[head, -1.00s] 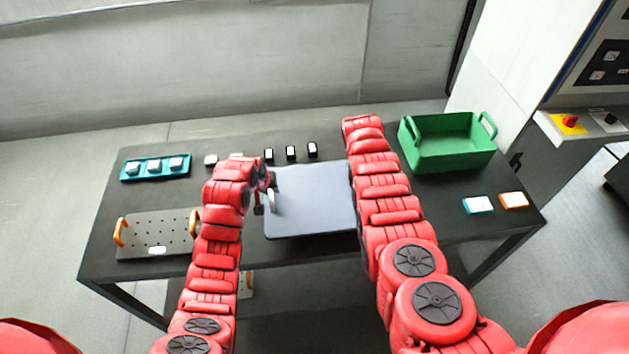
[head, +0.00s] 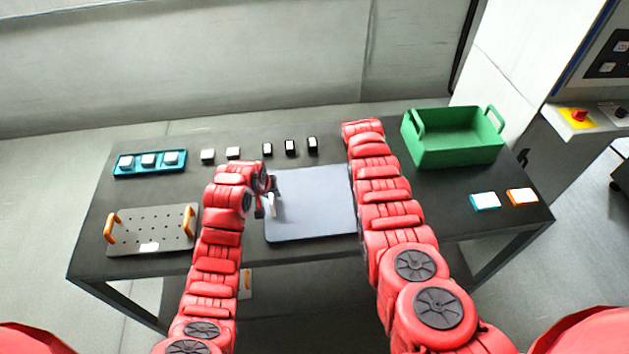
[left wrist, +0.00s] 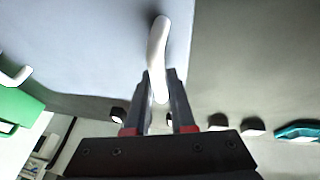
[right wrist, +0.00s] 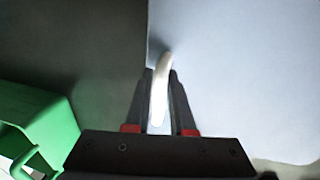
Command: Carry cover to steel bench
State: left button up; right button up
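The cover (head: 312,205) is a flat blue-grey plate with a white handle at each side. It is level over the middle of the dark bench (head: 330,262); I cannot tell whether it touches the top. My left gripper (head: 266,197) is at the left handle, and the left wrist view shows its fingers (left wrist: 158,90) closed around that handle (left wrist: 158,45). My right gripper is hidden behind its arm in the head view. In the right wrist view its fingers (right wrist: 160,88) are closed around the other handle (right wrist: 160,100).
A perforated plate with orange handles (head: 170,229) and a teal tray of white blocks (head: 176,170) are at the left. Small white and black blocks (head: 290,147) stand behind the cover. A green bin (head: 460,150), a blue piece (head: 485,201) and an orange piece (head: 522,196) are at the right.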

pick_arm(q)
jog(key=o, duration=0.4)
jog(key=shift+r, duration=0.15)
jog(key=shift+c, duration=0.2)
pick_arm(e)
jog(key=o, duration=0.4)
jog(key=shift+r, duration=0.1)
jog(key=shift+c, duration=0.2)
pick_arm(q)
jog(key=v, duration=1.2)
pick_arm(e)
notch_tip(320, 180, up, 12)
jog(key=a, duration=0.2)
jog(key=shift+s+a, duration=0.15)
jog(key=shift+a, duration=0.05)
